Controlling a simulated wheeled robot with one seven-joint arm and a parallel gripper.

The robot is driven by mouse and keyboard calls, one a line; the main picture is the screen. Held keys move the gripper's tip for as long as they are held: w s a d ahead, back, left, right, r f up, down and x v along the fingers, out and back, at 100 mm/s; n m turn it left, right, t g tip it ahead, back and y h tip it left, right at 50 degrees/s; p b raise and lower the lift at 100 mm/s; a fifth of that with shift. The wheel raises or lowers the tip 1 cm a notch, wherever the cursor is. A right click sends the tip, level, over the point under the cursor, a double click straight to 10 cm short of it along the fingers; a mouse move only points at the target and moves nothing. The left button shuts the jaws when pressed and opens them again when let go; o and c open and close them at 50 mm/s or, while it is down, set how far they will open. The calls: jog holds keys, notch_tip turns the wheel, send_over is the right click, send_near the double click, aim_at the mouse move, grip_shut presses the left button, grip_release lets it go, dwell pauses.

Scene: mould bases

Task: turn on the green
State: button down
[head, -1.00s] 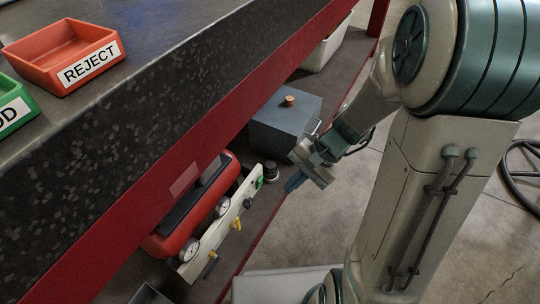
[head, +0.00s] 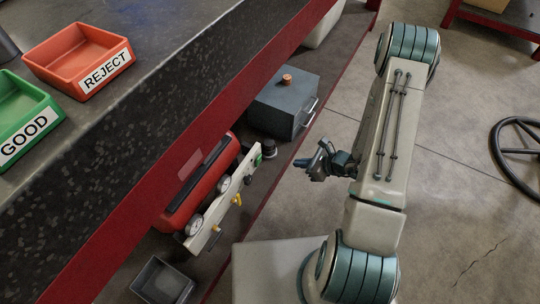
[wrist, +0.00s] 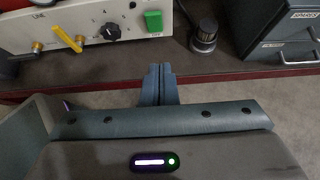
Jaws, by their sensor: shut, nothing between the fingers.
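The green switch (wrist: 153,21) sits at the right end of a cream panel (wrist: 128,8). In the head view the green switch (head: 258,159) is small, at the panel's upper end. I cannot tell whether it is on. A black pointer knob (wrist: 110,31) and a yellow lever (wrist: 67,38) are to its left on the panel. My gripper (wrist: 160,72) is shut and empty. Its fingertips show just below the switch in the wrist view, apart from it. In the head view my gripper (head: 303,161) is to the right of the panel, outside the shelf edge.
A red tank (head: 192,190) lies behind the panel. A dark cylinder (wrist: 205,36) stands right of the switch, before a grey drawer box (wrist: 285,22). The worktop (head: 120,130) overhangs the shelf. A grey bin (head: 160,283) is near the panel's lower end.

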jog(key=b, duration=0.4)
send_near(258, 160)
jog(key=shift+w+a+f, duration=1.25)
jog(key=shift+w+f, duration=1.05)
jog(key=shift+w, duration=0.05)
jog(key=shift+r, duration=0.1)
